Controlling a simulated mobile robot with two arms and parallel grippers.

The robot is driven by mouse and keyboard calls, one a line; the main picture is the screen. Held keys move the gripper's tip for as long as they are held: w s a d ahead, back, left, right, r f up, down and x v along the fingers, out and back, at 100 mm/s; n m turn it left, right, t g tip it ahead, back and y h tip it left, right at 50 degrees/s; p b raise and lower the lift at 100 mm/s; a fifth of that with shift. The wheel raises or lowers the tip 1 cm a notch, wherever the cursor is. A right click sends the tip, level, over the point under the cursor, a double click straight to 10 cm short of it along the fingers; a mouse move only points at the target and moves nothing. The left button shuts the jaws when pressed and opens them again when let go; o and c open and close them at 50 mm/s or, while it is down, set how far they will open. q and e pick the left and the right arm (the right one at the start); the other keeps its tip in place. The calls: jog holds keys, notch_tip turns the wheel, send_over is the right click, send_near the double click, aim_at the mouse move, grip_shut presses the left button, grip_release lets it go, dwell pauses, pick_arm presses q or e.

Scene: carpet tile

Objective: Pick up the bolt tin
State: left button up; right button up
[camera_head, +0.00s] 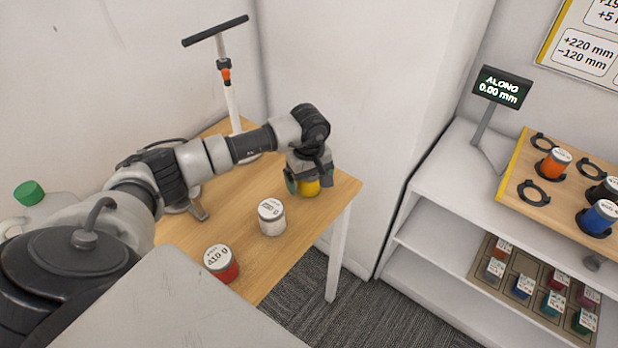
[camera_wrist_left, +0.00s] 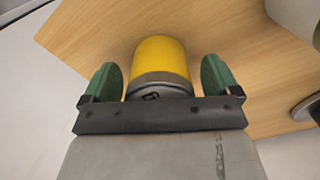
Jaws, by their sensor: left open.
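A yellow tin (camera_head: 310,188) with a grey lid stands on the wooden table near its right corner. My left gripper (camera_head: 306,178) is over it, pointing down. In the left wrist view the yellow tin (camera_wrist_left: 160,60) is between the two green fingertips of the open gripper (camera_wrist_left: 160,80), with a gap on each side. A pale grey tin (camera_head: 272,220) and a red tin (camera_head: 222,266) marked 410 g, both with white-topped lids, stand nearer on the table. No label naming the bolt tin is readable. My right gripper is not in view.
The wooden table (camera_head: 240,200) has a T-handled stand (camera_head: 228,90) at its back. At right, a white shelf unit (camera_head: 440,190) carries a ringed wooden board (camera_head: 520,180) with tins and a lower tray of small jars (camera_head: 524,286). A display (camera_head: 500,88) reads 0.00 mm.

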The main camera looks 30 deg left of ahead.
pick_arm(q)
jog(key=c, duration=1.1)
jog(key=shift+c, duration=0.7)
jog(key=shift+w+r, duration=0.1)
jog(key=shift+r, duration=0.05)
